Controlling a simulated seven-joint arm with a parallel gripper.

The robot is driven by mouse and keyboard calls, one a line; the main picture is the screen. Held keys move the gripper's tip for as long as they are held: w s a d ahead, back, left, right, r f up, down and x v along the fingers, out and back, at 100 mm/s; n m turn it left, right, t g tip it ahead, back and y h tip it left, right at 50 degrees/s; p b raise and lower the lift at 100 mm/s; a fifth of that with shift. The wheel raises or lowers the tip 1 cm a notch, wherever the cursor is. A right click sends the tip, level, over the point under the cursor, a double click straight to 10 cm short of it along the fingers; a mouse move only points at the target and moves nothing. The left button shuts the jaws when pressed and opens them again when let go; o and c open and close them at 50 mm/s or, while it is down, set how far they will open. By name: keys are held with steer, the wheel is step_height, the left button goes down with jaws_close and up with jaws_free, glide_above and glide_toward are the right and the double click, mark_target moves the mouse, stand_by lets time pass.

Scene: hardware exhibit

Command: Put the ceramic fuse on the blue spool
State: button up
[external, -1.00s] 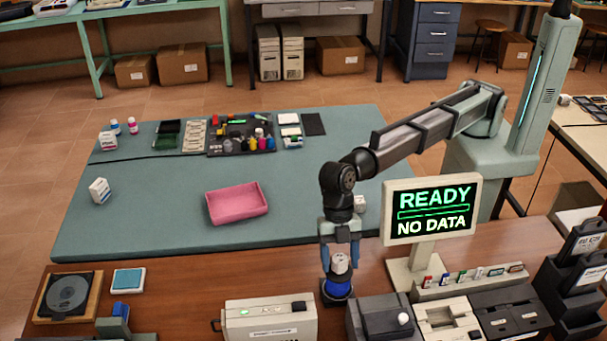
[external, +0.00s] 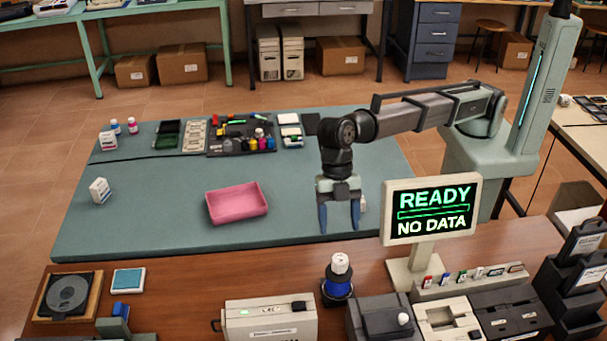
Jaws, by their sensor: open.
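The white ceramic fuse (external: 340,264) stands upright on top of the blue spool (external: 338,289), on the brown wooden bench. My gripper (external: 340,216) is open and empty. It points down above the fuse and spool, clear of both, with its two blue fingers apart.
A sign reading READY NO DATA (external: 431,210) stands just right of my gripper. A beige device (external: 268,322) and a dark box (external: 382,318) sit near the spool. A pink tray (external: 237,203) lies on the green mat (external: 150,235), which has free room around it.

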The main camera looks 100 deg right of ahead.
steer(key=shift+v, duration=1.1)
